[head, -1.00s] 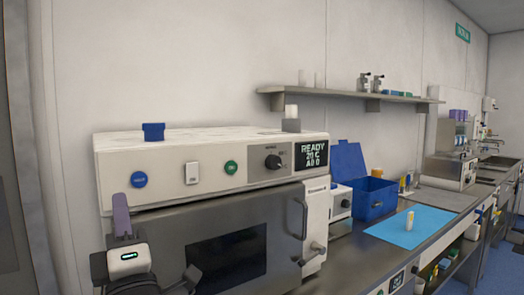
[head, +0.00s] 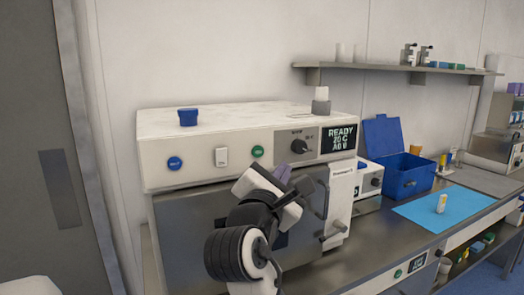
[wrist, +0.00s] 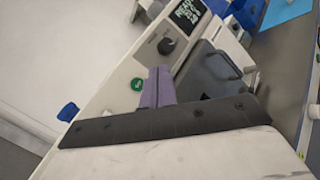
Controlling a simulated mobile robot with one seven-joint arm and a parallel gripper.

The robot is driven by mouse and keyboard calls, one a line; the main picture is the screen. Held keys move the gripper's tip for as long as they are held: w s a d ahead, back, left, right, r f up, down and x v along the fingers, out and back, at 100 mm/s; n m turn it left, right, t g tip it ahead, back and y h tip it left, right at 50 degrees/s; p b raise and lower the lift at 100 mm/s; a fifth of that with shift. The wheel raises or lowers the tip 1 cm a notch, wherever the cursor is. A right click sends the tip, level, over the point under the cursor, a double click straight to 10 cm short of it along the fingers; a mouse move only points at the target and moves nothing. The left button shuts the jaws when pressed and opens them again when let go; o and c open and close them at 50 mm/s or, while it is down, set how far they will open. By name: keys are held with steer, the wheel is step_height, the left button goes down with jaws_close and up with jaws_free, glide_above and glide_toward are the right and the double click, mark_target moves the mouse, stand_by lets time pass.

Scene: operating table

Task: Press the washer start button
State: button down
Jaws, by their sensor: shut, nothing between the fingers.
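The washer (head: 215,122) is a white-topped machine with a grey front door and a display (head: 338,141) reading READY, 20 C, A0 0. Its panel carries a round green button (head: 257,152), a blue button (head: 174,164), a white switch (head: 221,157) and a black knob (head: 299,146). The lettering on the buttons is too small to read. My gripper (head: 283,173) has its purple fingers closed, below and right of the green button in the head view. In the wrist view the fingers (wrist: 158,86) are together, just right of the green button (wrist: 137,84); contact is not visible.
A blue cap-like object (head: 187,117) and a small grey-and-white item (head: 321,101) stand on the washer. A blue open box (head: 405,176) and a blue mat (head: 445,208) with a small bottle lie right on the counter. A wall shelf (head: 400,69) hangs above.

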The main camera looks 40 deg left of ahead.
mark_target(258, 152)
steer(key=shift+a, duration=0.1)
steer(key=shift+w+a, duration=0.55)
steer(key=shift+a, duration=0.8)
steer(key=shift+w+a, duration=0.6)
steer(key=shift+a, duration=0.7)
steer(key=shift+w+a, duration=0.55)
steer(key=shift+a, duration=0.8)
steer(key=shift+p, duration=0.3)
steer(key=shift+w+a, duration=0.15)
steer(key=shift+a, duration=0.2)
steer(key=shift+w+a+p, duration=0.15)
steer(key=shift+a+p, duration=0.2)
steer(key=shift+s+d, duration=0.35)
steer(key=shift+d, duration=0.35)
